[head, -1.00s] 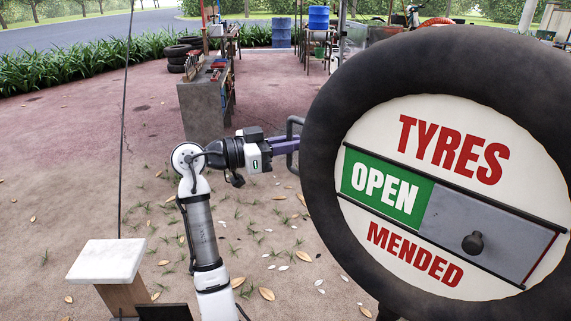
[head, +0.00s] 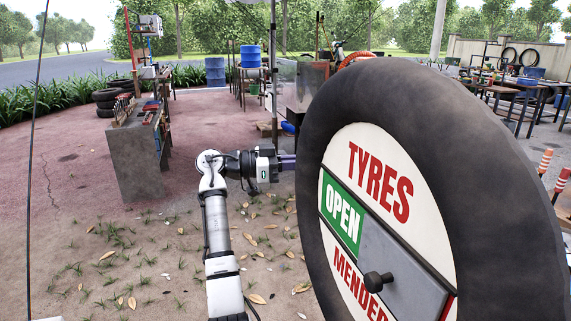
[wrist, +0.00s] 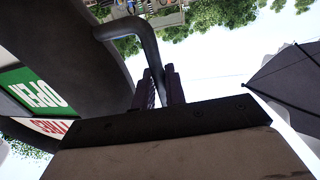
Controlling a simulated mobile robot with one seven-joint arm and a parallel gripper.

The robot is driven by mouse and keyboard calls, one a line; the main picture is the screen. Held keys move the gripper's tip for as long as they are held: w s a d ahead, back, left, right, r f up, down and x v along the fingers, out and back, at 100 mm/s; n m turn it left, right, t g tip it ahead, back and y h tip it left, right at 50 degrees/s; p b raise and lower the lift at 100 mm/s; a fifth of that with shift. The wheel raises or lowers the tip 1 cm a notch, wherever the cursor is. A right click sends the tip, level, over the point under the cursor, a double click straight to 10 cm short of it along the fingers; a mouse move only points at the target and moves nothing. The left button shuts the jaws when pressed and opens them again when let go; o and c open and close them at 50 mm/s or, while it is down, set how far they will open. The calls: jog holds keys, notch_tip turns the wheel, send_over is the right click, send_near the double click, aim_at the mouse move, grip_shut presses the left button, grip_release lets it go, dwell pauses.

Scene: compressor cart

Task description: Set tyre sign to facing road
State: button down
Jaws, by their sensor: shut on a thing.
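The tyre sign is a big black tyre (head: 511,190) on the right of the head view. A green OPEN panel (head: 342,215) and a grey slider with a dark knob (head: 377,281) cross the face. A bent dark handle (wrist: 147,42) sticks out from the tyre's side in the wrist view. My gripper (wrist: 160,88) is shut on this handle. In the head view the fingertips are hidden behind the tyre's left edge.
A grey workbench (head: 139,160) stands left of my arm, with stacked tyres (head: 107,108) behind. Blue drums (head: 215,72) and tables are at the back. Striped posts (head: 545,162) and benches are at the right. The ground left of the sign is mostly clear.

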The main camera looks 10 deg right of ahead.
jog(key=shift+d+r, duration=0.15)
jog(key=shift+d, duration=0.1)
jog(key=c, duration=1.8)
grip_release()
jog(key=shift+d, duration=0.1)
jog(key=shift+o, duration=1.3)
jog(key=shift+w+d, duration=0.1)
jog(key=shift+d, duration=0.15)
jog(key=shift+a, duration=0.1)
jog(key=shift+a, duration=0.1)
jog(key=w+a+b, duration=0.1)
jog(key=a+b, duration=0.1)
jog(key=a, duration=1.1)
jog(key=shift+a, duration=0.3)
